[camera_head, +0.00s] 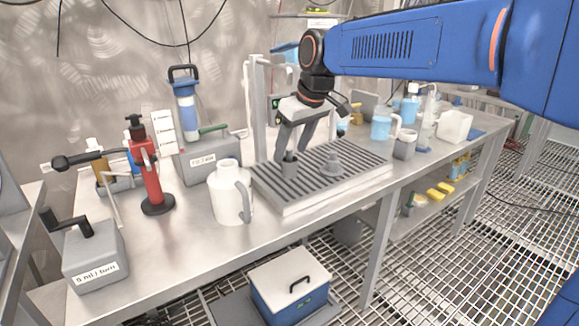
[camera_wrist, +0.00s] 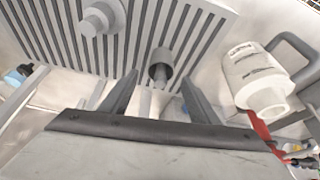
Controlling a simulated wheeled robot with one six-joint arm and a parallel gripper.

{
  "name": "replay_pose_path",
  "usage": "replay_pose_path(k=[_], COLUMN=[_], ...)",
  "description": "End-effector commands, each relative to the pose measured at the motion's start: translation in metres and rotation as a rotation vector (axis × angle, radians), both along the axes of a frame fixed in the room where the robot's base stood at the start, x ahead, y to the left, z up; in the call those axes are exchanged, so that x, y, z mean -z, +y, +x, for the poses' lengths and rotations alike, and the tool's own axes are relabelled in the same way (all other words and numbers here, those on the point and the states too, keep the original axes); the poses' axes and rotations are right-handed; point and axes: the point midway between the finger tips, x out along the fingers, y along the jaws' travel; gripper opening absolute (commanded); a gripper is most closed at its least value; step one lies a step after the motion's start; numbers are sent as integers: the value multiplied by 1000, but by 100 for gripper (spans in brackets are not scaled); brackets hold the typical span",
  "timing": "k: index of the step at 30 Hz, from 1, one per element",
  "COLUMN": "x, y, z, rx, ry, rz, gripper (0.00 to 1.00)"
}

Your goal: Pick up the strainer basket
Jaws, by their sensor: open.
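A small grey cylinder, which I take to be the strainer basket (camera_head: 289,168), stands on the slatted drain board (camera_head: 345,180). In the wrist view the basket (camera_wrist: 161,60) shows a dark rim and a thin stem. My gripper (camera_head: 290,154) points down over it, open. In the wrist view the basket lies between the two fingertips (camera_wrist: 160,79), with a gap on both sides; whether the tips reach its height is hard to tell. A second grey stepped piece (camera_head: 333,165) stands to its right on the board; it also shows in the wrist view (camera_wrist: 103,17).
A white jug (camera_head: 229,192) stands just left of the drain board. Further left are a red hand pump (camera_head: 151,170) and a grey crank box (camera_head: 95,258). A pale post (camera_head: 257,110) rises behind the board. The bench front is clear.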

Motion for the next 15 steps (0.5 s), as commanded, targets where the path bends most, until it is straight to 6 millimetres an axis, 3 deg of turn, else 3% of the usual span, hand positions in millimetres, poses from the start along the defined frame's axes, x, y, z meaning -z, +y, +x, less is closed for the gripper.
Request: replay_pose_path(k=[6,12,13,15], x=[23,24,24,24], y=[7,7,7,7], z=[7,7,7,8], rx=[-1,0,0,0], ry=[1,0,0,0], rz=[0,0,0,0], gripper=[56,56,53,36])
